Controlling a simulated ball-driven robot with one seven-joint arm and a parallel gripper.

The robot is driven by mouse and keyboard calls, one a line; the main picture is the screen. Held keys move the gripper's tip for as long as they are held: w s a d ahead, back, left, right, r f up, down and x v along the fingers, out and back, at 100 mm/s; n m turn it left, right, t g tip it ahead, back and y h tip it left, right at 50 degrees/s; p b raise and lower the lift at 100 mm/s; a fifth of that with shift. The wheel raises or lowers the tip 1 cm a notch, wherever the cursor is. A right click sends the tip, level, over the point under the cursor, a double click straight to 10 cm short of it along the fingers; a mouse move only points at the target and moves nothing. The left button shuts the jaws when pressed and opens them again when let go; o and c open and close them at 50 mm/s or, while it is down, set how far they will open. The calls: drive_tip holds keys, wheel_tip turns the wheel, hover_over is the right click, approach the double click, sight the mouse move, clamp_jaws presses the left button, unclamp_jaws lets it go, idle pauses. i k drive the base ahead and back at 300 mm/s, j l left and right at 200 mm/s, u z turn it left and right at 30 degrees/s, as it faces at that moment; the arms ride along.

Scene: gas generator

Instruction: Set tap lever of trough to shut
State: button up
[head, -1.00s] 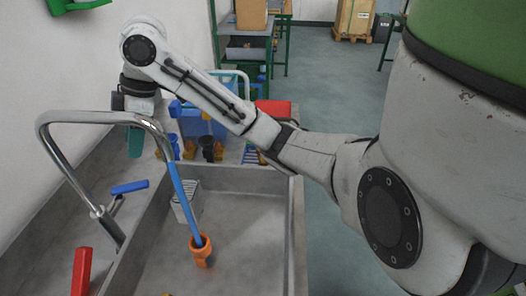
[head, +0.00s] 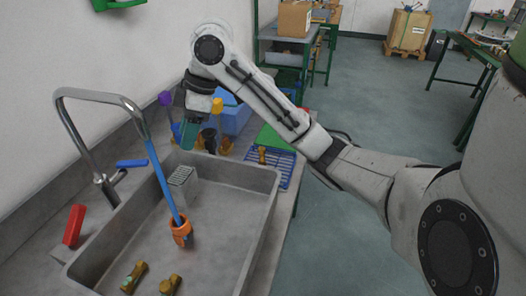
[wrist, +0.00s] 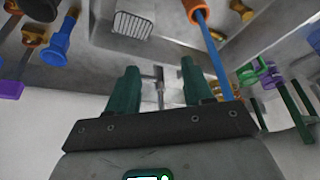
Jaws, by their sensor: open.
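The trough (head: 262,187) is a grey sink with a tall curved chrome tap (head: 75,122) on its left ledge. The tap lever (head: 131,163) has a blue grip and sticks out to the right from the tap's base in the head view. My gripper (head: 187,135) has green fingers, pointing down near the trough's far left corner, beyond the tap and apart from the lever. In the wrist view my gripper (wrist: 160,85) is open, with nothing held. A thin chrome part shows beyond the gap between its fingers; I cannot tell which part it is.
Brass fittings (head: 134,277) lie at the near end. A red block (head: 74,226) is on the left ledge. Coloured parts crowd behind the trough.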

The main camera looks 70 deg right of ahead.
sight(144, 163)
drive_tip(key=k, duration=0.45)
drive_tip(key=i+l, duration=0.15)
drive_tip(key=l, duration=0.2)
drive_tip(key=i+l, duration=0.15)
drive_tip(key=l, duration=0.2)
drive_tip(key=i+l, duration=0.1)
drive_tip(key=l, duration=0.3)
drive_tip(key=i+l, duration=0.15)
drive_tip(key=l, duration=0.2)
drive_tip(key=u, duration=0.05)
